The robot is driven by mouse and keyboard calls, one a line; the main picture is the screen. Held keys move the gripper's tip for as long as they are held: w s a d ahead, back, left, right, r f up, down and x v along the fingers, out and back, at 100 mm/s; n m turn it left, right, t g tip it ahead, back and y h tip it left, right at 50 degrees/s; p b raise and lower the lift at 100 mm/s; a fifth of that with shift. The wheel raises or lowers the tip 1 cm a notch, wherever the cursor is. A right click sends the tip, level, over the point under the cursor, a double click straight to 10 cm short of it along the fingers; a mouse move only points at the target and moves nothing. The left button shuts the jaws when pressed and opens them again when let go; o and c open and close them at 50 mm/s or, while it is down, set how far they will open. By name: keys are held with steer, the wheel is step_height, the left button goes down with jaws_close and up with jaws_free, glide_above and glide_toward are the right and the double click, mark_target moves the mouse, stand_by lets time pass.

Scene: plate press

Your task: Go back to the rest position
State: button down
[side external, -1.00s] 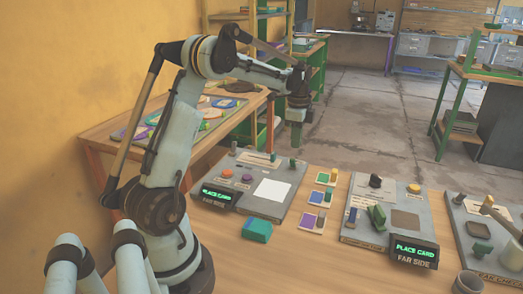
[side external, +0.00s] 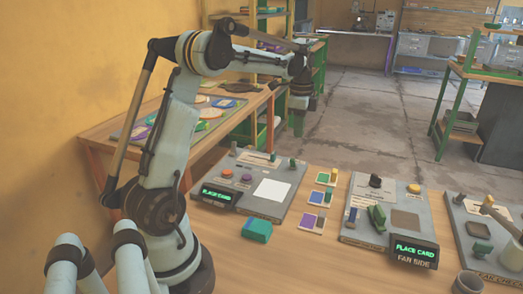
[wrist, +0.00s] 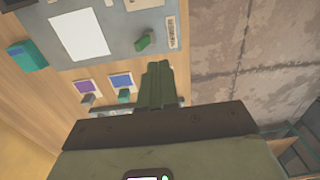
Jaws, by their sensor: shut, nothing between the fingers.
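My gripper (side external: 299,122) hangs at the end of my raised arm in the side external view. It is above and beyond the far edge of the table, pointing down, well clear of the press stations. In the wrist view my gripper (wrist: 155,85) shows its green fingers together with nothing between them. Below it in that view lie part of a grey station with a white square (wrist: 79,33), and coloured cards.
The left press station (side external: 232,205) and right press station (side external: 365,238) stand on the wooden table (side external: 290,265). Small cards (side external: 320,197) lie between them. A teal block (side external: 257,230) is at the front. A side table (side external: 95,142) holds several coloured pieces.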

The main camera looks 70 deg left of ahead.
steer(key=s+d+r+n+t, duration=0.2)
steer(key=s+d+n, duration=0.15)
steer(key=d, duration=0.65)
steer(key=s+d+r+n+t, duration=0.2)
steer(key=s+d+t, duration=0.15)
steer(key=d, duration=0.55)
steer(key=s+d+f+n+t, duration=0.1)
steer(key=s+d+f+n, duration=0.2)
steer(key=s+d, duration=0.2)
steer(key=shift+s+d, duration=0.15)
steer(key=shift+d, duration=0.4)
